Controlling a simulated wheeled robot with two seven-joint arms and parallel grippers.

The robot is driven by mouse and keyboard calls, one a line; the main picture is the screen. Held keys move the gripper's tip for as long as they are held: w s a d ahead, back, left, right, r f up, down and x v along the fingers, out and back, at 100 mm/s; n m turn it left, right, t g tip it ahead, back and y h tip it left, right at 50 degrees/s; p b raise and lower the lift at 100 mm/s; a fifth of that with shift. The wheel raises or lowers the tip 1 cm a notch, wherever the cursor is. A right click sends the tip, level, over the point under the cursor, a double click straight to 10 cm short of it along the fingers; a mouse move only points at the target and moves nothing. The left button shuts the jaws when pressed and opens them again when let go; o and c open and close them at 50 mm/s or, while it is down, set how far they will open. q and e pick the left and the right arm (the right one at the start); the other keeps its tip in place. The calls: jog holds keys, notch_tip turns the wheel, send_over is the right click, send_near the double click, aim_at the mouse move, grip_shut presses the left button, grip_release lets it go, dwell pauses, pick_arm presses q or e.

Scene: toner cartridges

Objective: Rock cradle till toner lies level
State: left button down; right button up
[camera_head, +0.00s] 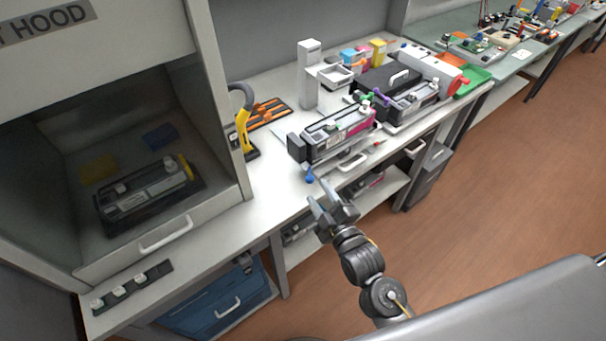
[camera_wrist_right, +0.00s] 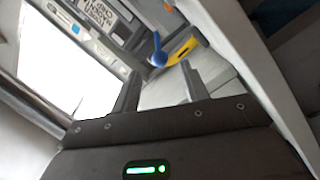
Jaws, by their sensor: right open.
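A toner cartridge with a grey top and a magenta section (camera_head: 358,130) sits on the bench, apparently in a dark cradle with a block at its left end (camera_head: 297,148). A blue ball-ended lever (camera_head: 310,175) stands at the front left of it; the lever also shows in the right wrist view (camera_wrist_right: 158,57), just beyond the fingertips. My right gripper (camera_head: 325,197) is open and empty, in front of the bench edge and just short of the lever. Whether the toner lies level cannot be seen. My left gripper is not in view.
A fume hood at left holds another cartridge (camera_head: 150,192). A yellow-handled tool (camera_head: 243,130) stands left of the cradle. A white post-like device (camera_head: 309,75) and a dark machine (camera_head: 390,80) stand behind.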

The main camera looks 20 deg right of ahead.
jog(key=w, duration=0.2)
jog(key=w+a+p, duration=0.1)
jog(key=w, duration=0.4)
jog(key=shift+w+a, duration=0.2)
jog(key=shift+w, duration=0.1)
grip_shut()
